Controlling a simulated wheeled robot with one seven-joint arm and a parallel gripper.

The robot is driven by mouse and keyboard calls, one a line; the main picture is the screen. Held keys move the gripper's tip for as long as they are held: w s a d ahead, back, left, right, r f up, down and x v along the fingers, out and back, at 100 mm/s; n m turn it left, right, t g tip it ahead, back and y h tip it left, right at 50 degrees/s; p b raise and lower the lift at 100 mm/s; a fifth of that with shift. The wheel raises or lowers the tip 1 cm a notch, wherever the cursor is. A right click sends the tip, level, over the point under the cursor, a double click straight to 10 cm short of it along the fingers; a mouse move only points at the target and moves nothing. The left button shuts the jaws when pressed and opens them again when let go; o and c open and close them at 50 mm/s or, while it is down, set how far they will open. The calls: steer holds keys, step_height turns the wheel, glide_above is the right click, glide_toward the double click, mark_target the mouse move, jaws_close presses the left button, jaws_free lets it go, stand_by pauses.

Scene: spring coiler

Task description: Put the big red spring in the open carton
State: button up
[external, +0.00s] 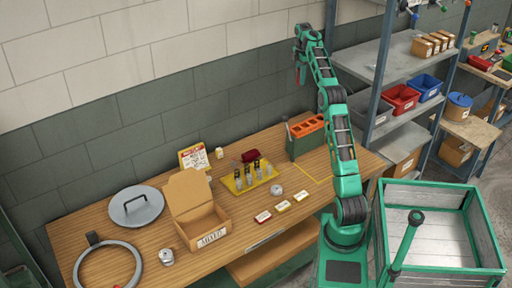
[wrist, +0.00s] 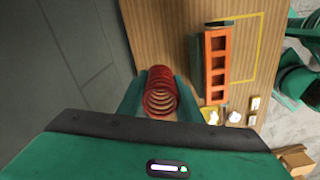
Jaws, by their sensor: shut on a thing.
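The big red spring (wrist: 160,92) is between the two green fingers of my gripper (wrist: 159,100) in the wrist view. My gripper (external: 299,70) is shut on it and holds it high above the back of the bench, near the wall. In the external view only a small red part of the spring (external: 296,77) shows. The open carton (external: 203,228) is a brown cardboard box with its lid raised and a label on its front. It stands on the bench, left of and well below my gripper.
A green box with an orange slotted top (external: 306,143) stands at the back right of the bench. A yellow tray with several upright items (external: 250,181) lies right of the carton. Shelves (external: 392,60) stand at right.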

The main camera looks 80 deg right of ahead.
steer(key=w+a+n, duration=0.4)
steer(key=w+a, duration=1)
steer(key=w, duration=0.5)
steer(key=w+a+n, duration=0.2)
steer(key=w+a, duration=0.4)
steer(key=a, duration=0.4)
steer(key=w+a+n, duration=0.2)
steer(key=w+a, duration=0.4)
steer(key=a, duration=0.3)
steer(key=n, duration=0.9)
glide_above(203, 231)
step_height(203, 231, down, 28)
steer(key=shift+a+f, duration=0.1)
steer(key=shift+f, duration=0.1)
steer(key=o, duration=1.3)
steer(key=shift+f, duration=0.1)
steer(key=shift+c, duration=0.2)
